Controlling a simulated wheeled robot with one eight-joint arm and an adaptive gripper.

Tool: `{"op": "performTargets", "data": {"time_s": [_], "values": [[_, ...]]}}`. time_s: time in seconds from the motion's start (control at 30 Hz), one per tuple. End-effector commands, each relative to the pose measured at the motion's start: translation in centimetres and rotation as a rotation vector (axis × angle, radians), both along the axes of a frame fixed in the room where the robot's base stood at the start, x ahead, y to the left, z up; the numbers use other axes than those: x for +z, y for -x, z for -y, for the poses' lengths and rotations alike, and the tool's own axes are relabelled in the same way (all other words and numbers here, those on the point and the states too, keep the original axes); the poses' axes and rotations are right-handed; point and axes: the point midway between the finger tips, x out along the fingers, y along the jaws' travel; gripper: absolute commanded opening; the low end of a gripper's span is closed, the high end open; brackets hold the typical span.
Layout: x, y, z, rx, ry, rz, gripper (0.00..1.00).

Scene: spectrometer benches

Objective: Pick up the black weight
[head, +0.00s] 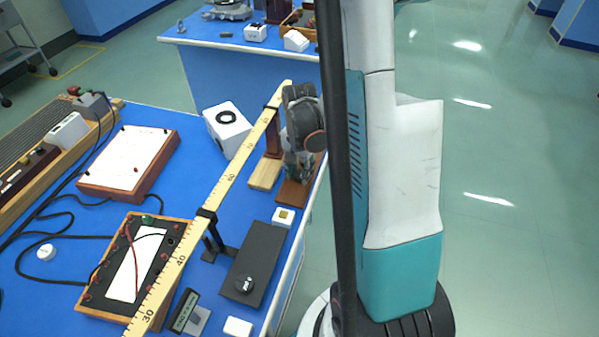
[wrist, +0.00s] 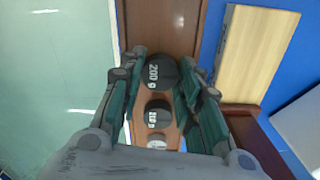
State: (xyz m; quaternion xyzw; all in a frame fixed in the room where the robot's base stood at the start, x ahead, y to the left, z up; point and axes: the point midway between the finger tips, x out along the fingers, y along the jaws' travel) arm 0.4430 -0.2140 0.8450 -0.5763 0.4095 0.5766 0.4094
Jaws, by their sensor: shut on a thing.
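A round black weight (wrist: 160,70) marked "200 g" sits between the fingertips of my gripper (wrist: 163,66) in the wrist view. The fingers are shut on it from both sides. Behind it, between the fingers, is a smaller dark weight (wrist: 157,117) with a blurred label and a pale disc (wrist: 157,144). A brown wooden board (wrist: 160,22) lies beneath. In the head view my gripper (head: 298,172) points down over the brown board (head: 297,192) at the bench's right edge and hides the held weight. I cannot tell whether the weight touches the board.
A long yellow ruler (head: 222,190) runs along the blue bench beside my gripper. Open floor (head: 490,250) lies right.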

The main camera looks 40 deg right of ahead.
Motion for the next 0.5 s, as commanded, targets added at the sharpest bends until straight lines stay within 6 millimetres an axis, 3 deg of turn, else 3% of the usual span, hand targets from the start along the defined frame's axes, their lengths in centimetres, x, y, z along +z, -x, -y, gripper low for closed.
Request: {"op": "performTargets", "data": {"time_s": [0.27,0.5], "values": [[3.7,0.0,0.0,0.0,0.0,0.0,0.02],[9.4,0.1,-0.1,0.0,0.0,0.0,0.02]]}}
